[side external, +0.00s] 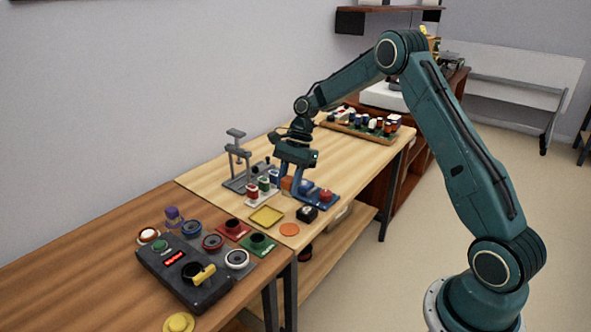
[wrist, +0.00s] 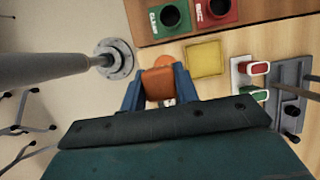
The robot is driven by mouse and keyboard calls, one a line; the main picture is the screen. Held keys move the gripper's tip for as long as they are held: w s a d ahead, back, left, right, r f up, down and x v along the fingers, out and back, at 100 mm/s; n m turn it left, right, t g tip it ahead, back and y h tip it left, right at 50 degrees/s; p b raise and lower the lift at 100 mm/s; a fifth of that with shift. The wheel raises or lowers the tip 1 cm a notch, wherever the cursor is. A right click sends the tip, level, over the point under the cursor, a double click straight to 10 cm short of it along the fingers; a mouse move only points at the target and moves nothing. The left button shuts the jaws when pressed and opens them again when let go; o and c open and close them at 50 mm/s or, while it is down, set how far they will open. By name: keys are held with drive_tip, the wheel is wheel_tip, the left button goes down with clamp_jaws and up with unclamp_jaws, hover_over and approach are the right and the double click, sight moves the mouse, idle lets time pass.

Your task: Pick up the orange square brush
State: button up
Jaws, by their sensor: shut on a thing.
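In the wrist view an orange square block-like brush (wrist: 159,82) sits between the two blue fingers of my gripper (wrist: 160,90), which are shut on its sides. In the side external view my gripper (side external: 293,180) is low over the far light-wood table, with some orange (side external: 287,183) showing by the fingers. I cannot tell whether the brush touches the table. An orange round disc (side external: 289,229) lies flat near the table's front edge, and part of it shows just beyond the brush in the wrist view (wrist: 164,61).
A rack with red and green items (side external: 262,190) and a grey stand (side external: 236,165) are left of my gripper. A dark control box (side external: 185,272) stands on the nearer table.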

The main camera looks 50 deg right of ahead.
sight(289, 178)
wheel_tip(289, 178, up, 7)
drive_tip(key=shift+r, duration=0.15)
idle(0.6)
drive_tip(key=shift+o, duration=0.7)
drive_tip(key=w+d+f+m, duration=0.1)
drive_tip(key=w+d, duration=0.1)
drive_tip(key=w+d+f+m+t, duration=0.1)
drive_tip(key=d, duration=0.2)
drive_tip(key=w+d+f+m, duration=0.1)
drive_tip(key=w+d+m, duration=0.1)
drive_tip(key=d, duration=0.1)
drive_tip(key=shift+w+d+f+t, duration=0.2)
drive_tip(key=shift+w+f+t, duration=0.1)
drive_tip(key=shift+f, duration=0.1)
drive_tip(key=shift+c, duration=0.3)
drive_tip(key=w+d+f+m, duration=0.1)
drive_tip(key=d+f+m, duration=0.1)
drive_tip(key=d, duration=0.2)
drive_tip(key=w+d+f+m+t+h, duration=0.1)
drive_tip(key=w+d+f+m, duration=0.1)
drive_tip(key=d, duration=0.3)
drive_tip(key=shift+w+d+f+m+t, duration=0.2)
drive_tip(key=shift+w+d+m+t, duration=0.1)
drive_tip(key=shift+m, duration=0.2)
drive_tip(key=shift+f, duration=0.1)
